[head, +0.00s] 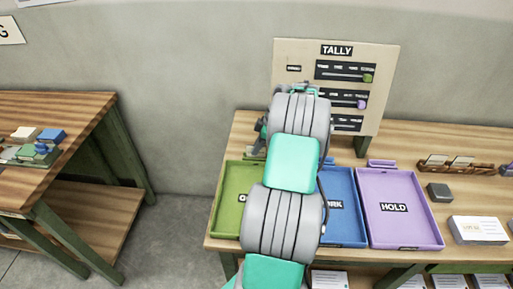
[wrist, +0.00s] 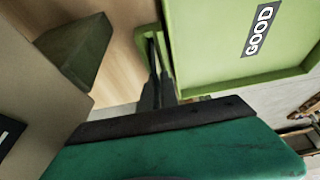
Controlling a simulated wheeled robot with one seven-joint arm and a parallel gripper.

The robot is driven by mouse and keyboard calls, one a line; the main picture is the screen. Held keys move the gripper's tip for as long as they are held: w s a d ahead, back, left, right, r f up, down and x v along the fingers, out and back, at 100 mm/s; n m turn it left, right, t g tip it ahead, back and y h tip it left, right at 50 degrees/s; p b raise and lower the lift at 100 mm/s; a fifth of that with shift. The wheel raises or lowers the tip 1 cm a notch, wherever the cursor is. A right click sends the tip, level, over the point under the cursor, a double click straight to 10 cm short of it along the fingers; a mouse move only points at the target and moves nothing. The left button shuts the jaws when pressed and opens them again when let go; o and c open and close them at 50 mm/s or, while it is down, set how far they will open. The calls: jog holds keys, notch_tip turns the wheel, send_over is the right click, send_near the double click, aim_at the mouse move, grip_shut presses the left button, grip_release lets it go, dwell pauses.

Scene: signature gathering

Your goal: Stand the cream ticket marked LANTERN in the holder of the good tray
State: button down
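The good tray (wrist: 215,85) is green and fills the right of the wrist view, with its GOOD label readable. In the head view the good tray (head: 229,205) stands left of the blue tray, partly behind my arm. A small green piece at its back edge (head: 255,153) may be its holder, but my arm mostly hides it. My gripper (wrist: 158,45) points down beside the tray's edge, its dark fingers close together. I cannot tell whether a thin card is between them. No ticket reading LANTERN can be made out in either view.
The blue tray (head: 343,205) and purple HOLD tray (head: 396,205) stand to the right. The TALLY board (head: 301,60) rises behind; a green wedge (wrist: 80,52) shows near my gripper. A wooden rack (head: 450,168) holds cream cards. A dark block (head: 440,192) and white card stack (head: 479,230) lie right.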

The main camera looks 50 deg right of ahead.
dwell(0.4)
jog(key=c, duration=1.5)
grip_release()
jog(key=shift+c, duration=0.2)
